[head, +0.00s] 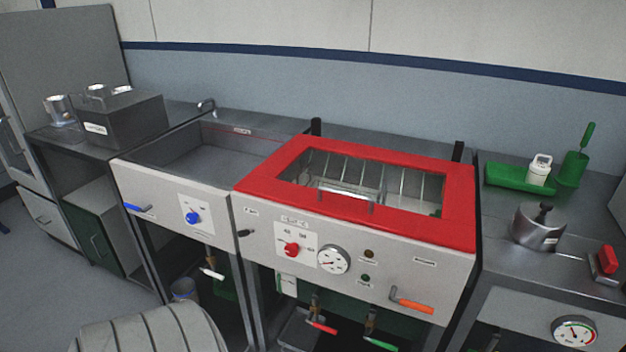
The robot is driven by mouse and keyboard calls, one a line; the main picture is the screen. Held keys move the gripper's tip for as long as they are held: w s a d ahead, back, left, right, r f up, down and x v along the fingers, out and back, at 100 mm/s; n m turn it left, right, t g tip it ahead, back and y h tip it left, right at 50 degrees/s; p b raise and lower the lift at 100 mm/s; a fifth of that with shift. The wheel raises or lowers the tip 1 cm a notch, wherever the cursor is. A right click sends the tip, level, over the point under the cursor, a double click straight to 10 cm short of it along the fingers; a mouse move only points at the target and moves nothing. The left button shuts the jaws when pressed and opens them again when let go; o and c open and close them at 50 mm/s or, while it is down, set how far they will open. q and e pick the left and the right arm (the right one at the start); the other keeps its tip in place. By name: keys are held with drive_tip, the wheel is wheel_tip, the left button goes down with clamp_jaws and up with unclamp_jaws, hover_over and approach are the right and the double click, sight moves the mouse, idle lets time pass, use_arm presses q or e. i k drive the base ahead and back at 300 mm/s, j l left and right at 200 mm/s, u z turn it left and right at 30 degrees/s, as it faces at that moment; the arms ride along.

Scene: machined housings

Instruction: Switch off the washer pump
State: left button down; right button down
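The washer stands in the middle of the head view, with a red-framed lid (458,205) over a basin with a wire rack in it. Its light front panel (440,280) carries a small black toggle lever (245,233) at the left, under a small label too blurred to read. To the right are a red knob (291,249), a round gauge (333,260) and two small lamps, one amber-brown (369,253) and one green (365,278), both looking dark. I cannot tell which control is the pump switch. Neither gripper is in view.
An open sink unit (150,172) with a blue knob (193,217) adjoins on the left. An orange handle (411,300) sticks out of the washer's panel. Red (322,327) and green (380,344) valve levers sit below. A lidded pot (538,228) stands on the right bench.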

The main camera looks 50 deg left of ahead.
sight(244, 233)
drive_tip(key=u, duration=2.15)
